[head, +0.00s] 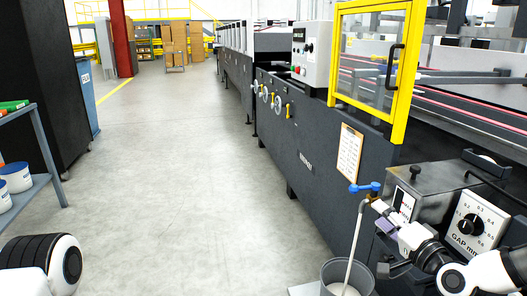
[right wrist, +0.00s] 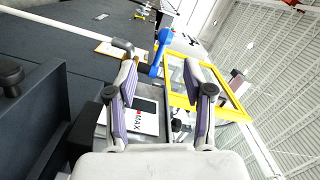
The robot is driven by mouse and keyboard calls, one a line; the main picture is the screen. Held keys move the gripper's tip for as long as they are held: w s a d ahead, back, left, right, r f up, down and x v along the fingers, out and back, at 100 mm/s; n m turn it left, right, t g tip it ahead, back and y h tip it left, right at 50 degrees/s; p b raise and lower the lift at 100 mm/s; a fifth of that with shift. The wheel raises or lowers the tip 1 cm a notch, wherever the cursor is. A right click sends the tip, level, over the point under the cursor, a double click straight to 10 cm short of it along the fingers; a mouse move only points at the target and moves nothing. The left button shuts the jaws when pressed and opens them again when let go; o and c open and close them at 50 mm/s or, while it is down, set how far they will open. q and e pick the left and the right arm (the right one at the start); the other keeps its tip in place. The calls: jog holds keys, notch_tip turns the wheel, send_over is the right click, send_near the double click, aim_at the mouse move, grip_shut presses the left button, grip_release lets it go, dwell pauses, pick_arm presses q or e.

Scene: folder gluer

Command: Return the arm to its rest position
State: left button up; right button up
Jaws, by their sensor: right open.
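My right gripper (head: 383,215) is at the lower right of the head view, close to the glue unit on the machine's side. In the right wrist view its two purple-padded fingers (right wrist: 165,88) stand apart with nothing between them. A blue valve handle (head: 365,188) on a grey pipe is just beyond the fingertips; it also shows in the right wrist view (right wrist: 162,45). I cannot tell whether a finger touches it. Part of my left arm (head: 40,265) shows at the lower left; its gripper is out of view.
A grey bucket (head: 336,272) stands under the pipe. The gap dial panel (head: 473,226) is close to my right arm. The yellow-framed guard (head: 408,70) rises above. A shelf with tubs (head: 35,190) is at left. The aisle floor (head: 200,170) is clear.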

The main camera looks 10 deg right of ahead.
jog(key=s+a+f+n+g+y, duration=0.1)
jog(key=s+a+f+n+g, duration=0.25)
jog(key=f, duration=0.75)
jog(key=s+a+f+n+g, duration=0.1)
jog(key=s+a+f+g, duration=0.4)
jog(key=f, duration=0.6)
jog(key=s+a+f+n+g+h, duration=0.1)
jog(key=s+a+f+n+g, duration=0.2)
jog(key=s+f, duration=0.6)
jog(key=s+a+f+n+g+h, duration=0.1)
jog(key=s+a+f+n+g, duration=0.1)
jog(key=s+f+g, duration=0.6)
jog(key=s+r+n+t+h+p, duration=0.1)
jog(key=s+r+p, duration=0.1)
jog(key=r+p, duration=0.9)
jog(key=s+d+r+n+t+p, duration=0.1)
jog(key=s+r+p, duration=0.2)
jog(key=r+p, duration=0.8)
jog(key=shift+s+d+r+h, duration=0.3)
jog(key=shift+r+h, duration=0.1)
jog(key=shift+r, duration=0.35)
